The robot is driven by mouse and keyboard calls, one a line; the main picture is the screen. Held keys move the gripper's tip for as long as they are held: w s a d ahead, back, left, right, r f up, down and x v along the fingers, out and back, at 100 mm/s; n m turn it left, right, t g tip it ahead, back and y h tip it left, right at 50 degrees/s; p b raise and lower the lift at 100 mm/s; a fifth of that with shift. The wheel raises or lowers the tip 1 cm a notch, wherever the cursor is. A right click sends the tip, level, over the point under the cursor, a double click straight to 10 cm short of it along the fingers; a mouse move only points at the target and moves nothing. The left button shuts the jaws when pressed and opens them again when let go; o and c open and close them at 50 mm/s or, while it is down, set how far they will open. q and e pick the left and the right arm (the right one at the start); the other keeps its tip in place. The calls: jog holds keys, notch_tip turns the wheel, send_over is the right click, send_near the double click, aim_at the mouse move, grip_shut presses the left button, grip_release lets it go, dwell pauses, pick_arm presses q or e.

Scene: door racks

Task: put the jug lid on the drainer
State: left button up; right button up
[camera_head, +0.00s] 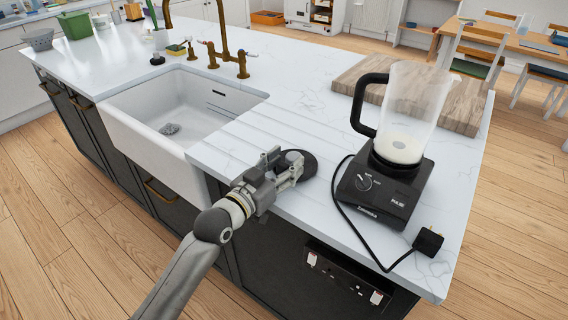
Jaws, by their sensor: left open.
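The jug lid, a round black disc (306,160), lies flat on the white worktop by the front edge, at the front end of the drainer grooves. The drainer (250,133) is the grooved part of the worktop right of the sink. My left gripper (288,168) is open at the near left side of the lid, its fingers overlapping the lid's edge in the picture. I cannot tell whether they touch it. The blender jug (414,105) stands without a lid on its black base (385,185), right of the lid. My right gripper is out of view.
The white sink (180,110) lies left of the drainer, with a brass tap (228,50) behind it. A wooden board (465,100) lies behind the blender. A black cable with a plug (428,241) curves across the worktop at the front right.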

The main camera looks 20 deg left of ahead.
pick_arm(q)
jog(key=b+v, duration=0.1)
jog(key=v, duration=1.1)
jog(key=shift+r, duration=0.2)
